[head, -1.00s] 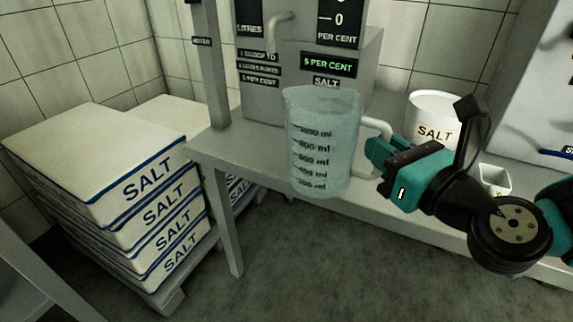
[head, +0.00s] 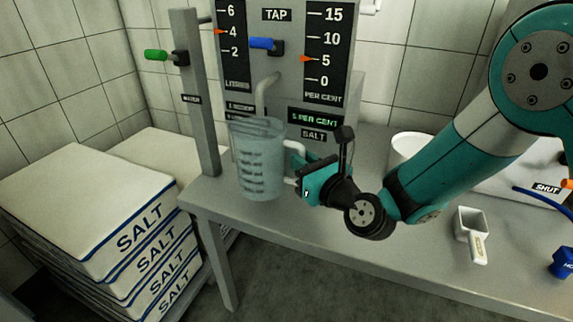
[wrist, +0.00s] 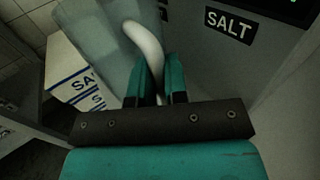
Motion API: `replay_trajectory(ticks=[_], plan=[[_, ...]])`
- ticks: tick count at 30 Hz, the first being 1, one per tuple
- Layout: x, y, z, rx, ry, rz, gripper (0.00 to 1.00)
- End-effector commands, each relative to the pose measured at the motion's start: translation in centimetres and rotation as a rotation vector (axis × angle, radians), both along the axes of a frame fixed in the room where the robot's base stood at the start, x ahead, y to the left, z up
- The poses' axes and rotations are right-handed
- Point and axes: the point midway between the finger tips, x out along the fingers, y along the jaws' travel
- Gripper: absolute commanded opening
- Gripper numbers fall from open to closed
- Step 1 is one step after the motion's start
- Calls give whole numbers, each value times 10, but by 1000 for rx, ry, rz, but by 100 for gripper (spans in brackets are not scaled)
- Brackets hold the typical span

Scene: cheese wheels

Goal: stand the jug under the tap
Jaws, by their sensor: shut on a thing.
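The jug (head: 258,165) is a clear, bluish measuring jug with ml marks, upright at the left part of the steel bench. My gripper (head: 297,172) is shut on its white handle at the jug's right side. In the wrist view the handle (wrist: 147,45) runs between my gripper's fingers (wrist: 160,82), and part of the jug (wrist: 98,38) shows beyond. The tap's spout (head: 266,88) bends down from the panel behind the jug's rim, with a blue lever (head: 264,43) above it. I cannot tell whether the jug's base touches the bench.
A grey post with a green lever (head: 156,55) stands left of the jug. Stacked salt bags (head: 85,205) are at the left. A white tub (head: 408,148), a scoop (head: 471,232) and a blue item (head: 563,262) are on the right. The bench front (head: 330,245) is clear.

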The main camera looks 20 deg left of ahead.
Motion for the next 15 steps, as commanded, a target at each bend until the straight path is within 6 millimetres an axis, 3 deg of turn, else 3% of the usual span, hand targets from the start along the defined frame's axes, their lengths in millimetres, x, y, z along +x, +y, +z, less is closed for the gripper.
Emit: replay_trajectory(ticks=[9,15], plan=[[-4,7,-37,2,-3,11,0],[-4,9,-34,2,-2,14,0]])
